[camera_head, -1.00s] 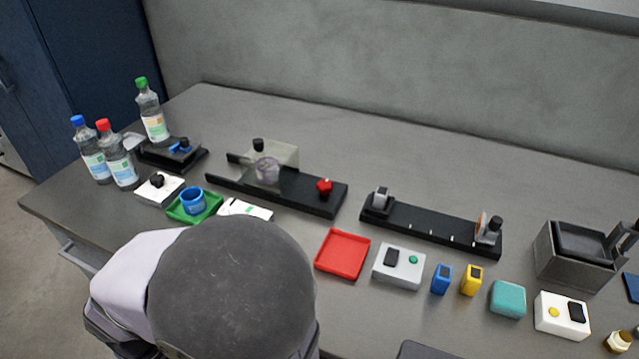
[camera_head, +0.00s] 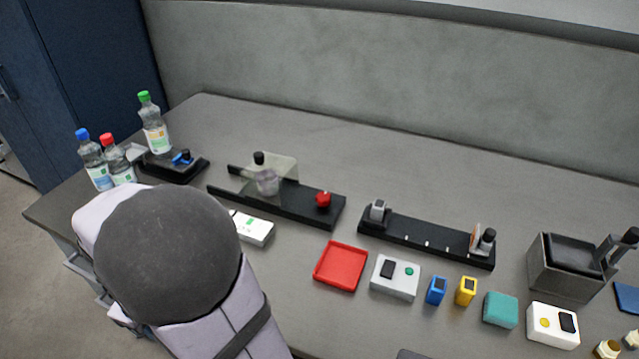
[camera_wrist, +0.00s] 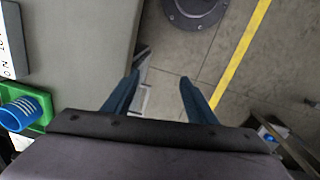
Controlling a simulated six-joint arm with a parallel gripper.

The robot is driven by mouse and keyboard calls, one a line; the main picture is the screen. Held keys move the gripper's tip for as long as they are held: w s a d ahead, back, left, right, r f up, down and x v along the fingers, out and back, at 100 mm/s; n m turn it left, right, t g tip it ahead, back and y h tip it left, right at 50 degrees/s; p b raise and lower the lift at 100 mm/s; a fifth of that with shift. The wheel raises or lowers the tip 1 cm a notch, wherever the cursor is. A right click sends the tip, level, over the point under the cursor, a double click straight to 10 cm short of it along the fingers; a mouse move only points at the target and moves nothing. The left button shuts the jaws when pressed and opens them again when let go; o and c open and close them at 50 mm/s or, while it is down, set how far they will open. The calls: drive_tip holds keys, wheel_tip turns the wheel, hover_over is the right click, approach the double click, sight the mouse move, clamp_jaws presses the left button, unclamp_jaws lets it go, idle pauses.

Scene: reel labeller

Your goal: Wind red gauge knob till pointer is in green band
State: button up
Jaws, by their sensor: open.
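A red knob (camera_head: 323,199) sits on the right end of a long black base (camera_head: 300,208) in the middle of the table. A white box with a small green mark (camera_head: 253,229) lies in front of that base, partly behind my arm. Its pointer and scale are too small to make out, so I cannot tell whether it is the gauge. My gripper (camera_wrist: 161,78) shows in the wrist view, open and empty, over the floor beyond the table edge, away from the red knob. My arm hides the gripper in the head view.
A green tray with a blue cup (camera_wrist: 25,112) is at the left of the wrist view. Bottles (camera_head: 153,122) stand at the back left. A clear cover (camera_head: 277,170) stands on the black base. A red tray (camera_head: 341,265) and a grey-white button box (camera_head: 396,277) sit in front.

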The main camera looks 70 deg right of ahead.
drive_tip(key=shift+n+h, duration=0.4)
drive_tip(key=w+d+r+p, duration=0.1)
drive_tip(key=d, duration=0.2)
drive_tip(key=w+d+r, duration=0.1)
drive_tip(key=d+r, duration=0.1)
drive_tip(key=d, duration=0.2)
drive_tip(key=w+d+r+p, duration=0.1)
drive_tip(key=d+r, duration=0.1)
drive_tip(key=d, duration=0.1)
drive_tip(key=shift+d+p, duration=0.35)
drive_tip(key=d+r+n+g+p, duration=0.1)
drive_tip(key=d+r+p, duration=0.25)
drive_tip(key=d, duration=0.75)
drive_tip(key=n+g+p, duration=0.1)
drive_tip(key=g+p, duration=0.2)
drive_tip(key=p, duration=0.2)
approach(323, 196)
drive_tip(key=shift+p+x, duration=1.4)
drive_tip(key=shift+x, duration=2.5)
drive_tip(key=shift+a, duration=0.15)
drive_tip(key=c, duration=1.1)
